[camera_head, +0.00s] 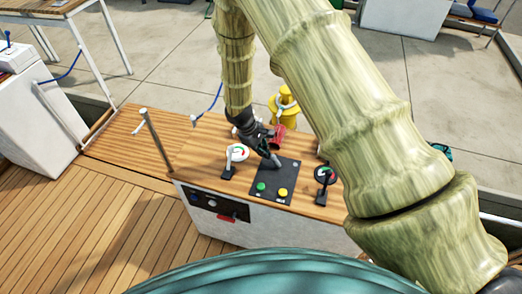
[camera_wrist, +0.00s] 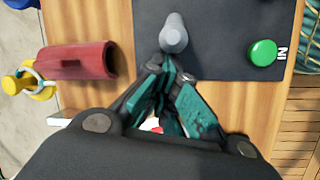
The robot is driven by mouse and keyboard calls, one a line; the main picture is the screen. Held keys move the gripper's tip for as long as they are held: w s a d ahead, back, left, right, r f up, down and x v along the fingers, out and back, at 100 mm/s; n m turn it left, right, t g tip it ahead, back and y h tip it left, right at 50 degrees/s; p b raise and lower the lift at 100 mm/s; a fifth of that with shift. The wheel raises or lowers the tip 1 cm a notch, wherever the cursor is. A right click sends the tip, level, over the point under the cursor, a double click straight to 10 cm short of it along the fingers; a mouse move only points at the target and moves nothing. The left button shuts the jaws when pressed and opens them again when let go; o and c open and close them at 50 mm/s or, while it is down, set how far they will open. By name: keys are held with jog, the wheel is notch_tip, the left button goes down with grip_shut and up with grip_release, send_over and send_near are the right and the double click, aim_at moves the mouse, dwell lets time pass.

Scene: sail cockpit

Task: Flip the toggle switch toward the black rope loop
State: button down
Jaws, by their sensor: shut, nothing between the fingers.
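The toggle switch (camera_wrist: 173,34) is a short grey lever with a rounded tip on a dark panel. In the wrist view it stands just beyond my fingertips, and I cannot tell whether they touch it. My gripper (camera_wrist: 168,82) is shut with nothing between its dark and teal fingers. In the head view my gripper (camera_head: 270,158) points down at the back edge of the dark panel (camera_head: 268,181) and mostly hides the switch. I cannot clearly make out a black rope loop; a black looped shape (camera_head: 324,175) sits right of the panel.
A green button (camera_head: 260,187) and a yellow button (camera_head: 283,193) sit at the panel's front. A white round-headed lever (camera_head: 237,153) is left of the panel. A metal post (camera_head: 157,140) rises farther left.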

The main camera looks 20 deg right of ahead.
jog(key=shift+r, duration=0.1)
dwell(0.3)
jog(key=shift+d+r, duration=0.15)
